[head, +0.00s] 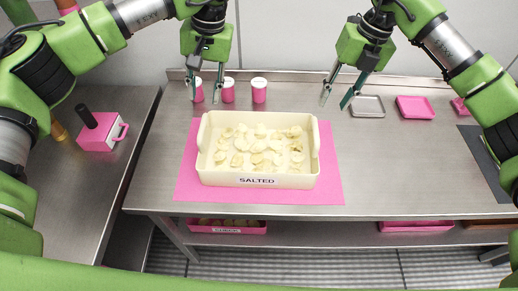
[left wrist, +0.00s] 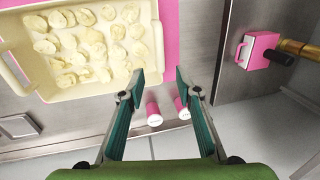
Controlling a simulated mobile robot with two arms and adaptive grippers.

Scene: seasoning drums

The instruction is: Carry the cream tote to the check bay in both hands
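The cream tote (head: 258,180), labelled "SALTED", stands upright on a pink mat (head: 330,175) on the steel table. It holds many pale chips, and it has a raised handle at its left and right ends. My left gripper (head: 205,97) is open and empty above the table behind the tote's left part. In the left wrist view, the tote (left wrist: 90,89) lies at upper left, apart from the open fingers (left wrist: 159,82). My right gripper (head: 335,104) is open and empty, behind and right of the tote. No check bay can be made out by name.
Pink shakers with white lids (head: 259,91) stand behind the tote. A grey tray (head: 367,106), a pink tray (head: 415,107) and a dark mat (head: 486,158) lie to the right. A pink box (head: 103,133) stands on the left bench.

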